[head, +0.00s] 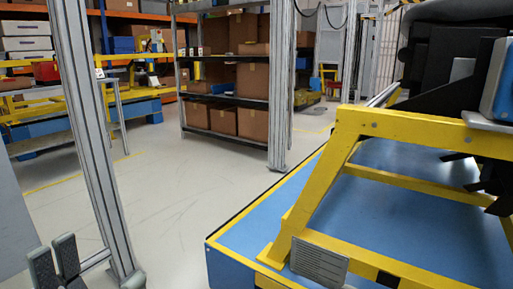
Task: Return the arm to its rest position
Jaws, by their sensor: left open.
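My left gripper (54,260) is at the bottom left corner of the head view. Its two grey fingers point up and stand apart, with nothing between them. It is empty and well away from the yellow frame. The rest of the left arm is out of the picture. My right gripper does not show. A black dashboard module (445,65) sits on the yellow frame (335,150) at the right, cut off by the picture edge.
The frame stands on a blue platform (245,235). A grey upright post (90,140) rises close to the left gripper. A shelf with brown boxes (250,90) and another grey post (281,90) stand farther back. Open floor (180,190) lies between.

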